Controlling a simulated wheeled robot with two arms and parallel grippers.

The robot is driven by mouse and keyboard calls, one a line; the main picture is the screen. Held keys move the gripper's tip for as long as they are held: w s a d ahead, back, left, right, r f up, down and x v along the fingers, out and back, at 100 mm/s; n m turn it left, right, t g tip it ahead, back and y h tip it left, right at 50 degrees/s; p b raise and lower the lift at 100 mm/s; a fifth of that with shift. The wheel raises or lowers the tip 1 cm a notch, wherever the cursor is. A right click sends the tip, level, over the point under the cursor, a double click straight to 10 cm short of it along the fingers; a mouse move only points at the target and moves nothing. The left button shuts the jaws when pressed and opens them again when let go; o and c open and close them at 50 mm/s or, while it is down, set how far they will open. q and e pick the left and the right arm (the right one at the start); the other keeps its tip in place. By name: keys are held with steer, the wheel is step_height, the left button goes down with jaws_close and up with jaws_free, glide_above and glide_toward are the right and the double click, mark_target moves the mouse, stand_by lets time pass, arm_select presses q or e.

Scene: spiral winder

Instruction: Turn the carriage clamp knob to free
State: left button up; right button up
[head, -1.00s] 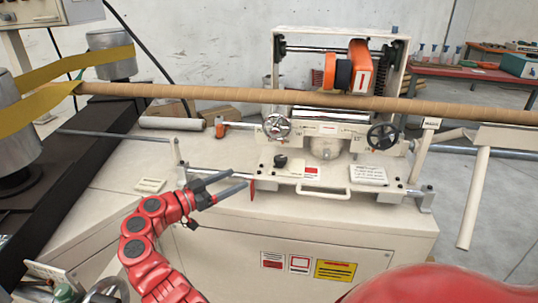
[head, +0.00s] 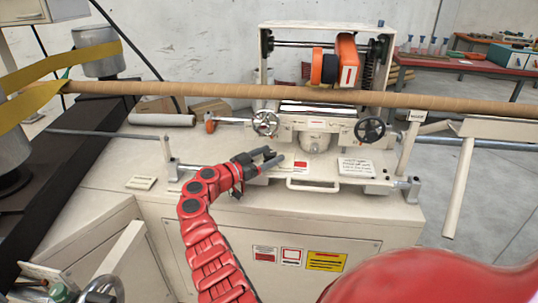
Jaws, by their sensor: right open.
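The winder carriage (head: 326,172) is a cream plate with labels and a front handle, below the long brown tube. My right gripper (head: 275,154) is over the carriage's left end, its two dark fingers apart and pointing right. The small black clamp knob on that end is now mostly covered by the fingers. I cannot tell whether the fingers touch it or how it is turned. My left gripper is not in view.
A chrome handwheel (head: 265,123) and a black handwheel (head: 370,130) stand behind the carriage. The brown tube (head: 230,91) crosses above. An orange-ended lever (head: 210,125) sticks out left. The cabinet top left of my arm is mostly clear.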

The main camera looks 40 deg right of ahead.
jaws_close()
stand_by(0.4)
